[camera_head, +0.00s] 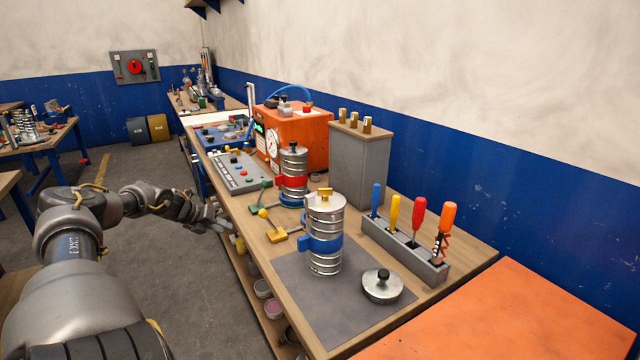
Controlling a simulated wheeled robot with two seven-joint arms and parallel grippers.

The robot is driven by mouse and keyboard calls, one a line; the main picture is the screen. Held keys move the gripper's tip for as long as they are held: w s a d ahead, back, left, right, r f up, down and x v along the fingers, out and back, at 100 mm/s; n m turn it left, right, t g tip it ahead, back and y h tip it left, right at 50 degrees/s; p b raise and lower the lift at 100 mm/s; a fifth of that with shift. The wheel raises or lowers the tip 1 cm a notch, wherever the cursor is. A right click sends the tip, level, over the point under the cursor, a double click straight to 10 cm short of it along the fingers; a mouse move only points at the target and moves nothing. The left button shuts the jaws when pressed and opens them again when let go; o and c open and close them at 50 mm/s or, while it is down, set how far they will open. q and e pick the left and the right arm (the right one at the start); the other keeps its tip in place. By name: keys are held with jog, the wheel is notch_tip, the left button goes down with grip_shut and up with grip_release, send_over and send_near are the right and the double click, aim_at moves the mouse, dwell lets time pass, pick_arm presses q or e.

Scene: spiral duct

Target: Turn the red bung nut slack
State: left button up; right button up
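No part can be singled out with certainty as the red bung nut. A nearer ribbed duct (325,262) stands upright with a blue band (320,244) and a brass-coloured piece (324,193) on top. My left gripper (216,222) is at the bench's left edge, left of both ducts and apart from them. Its fingers are small and dark, so its opening is unclear. My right gripper is out of view.
A grey mat (300,300) lies under the near duct, with a round metal lid (383,285) beside it. A grey rack (405,250) holds several coloured-handled tools. A grey box (360,165) and an orange machine (295,135) stand behind. Yellow (277,236) and green pieces lie near the left edge.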

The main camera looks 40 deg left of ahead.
pick_arm(q)
jog(key=w+d+r+m+h, duration=0.1)
jog(key=w+d+r+m, duration=0.1)
jog(key=r, duration=0.3)
jog(key=w+d+r+m, duration=0.2)
jog(key=w+r, duration=0.1)
jog(key=r, duration=0.2)
notch_tip(320, 180, up, 20)
jog(key=m+g+h+p, duration=0.15)
jog(key=m+g, duration=0.45)
jog(key=m, duration=0.7)
send_over(325, 194)
jog(key=s+a, duration=0.3)
jog(key=a, duration=0.1)
jog(key=p+x, duration=0.3)
jog(key=x, duration=0.7)
jog(key=shift+s+a+p, duration=0.15)
jog(key=shift+s+p, duration=0.05)
jog(key=shift+p, duration=0.15)
jog(key=shift+w+f, duration=0.15)
jog(key=shift+f, duration=0.4)
grip_shut()
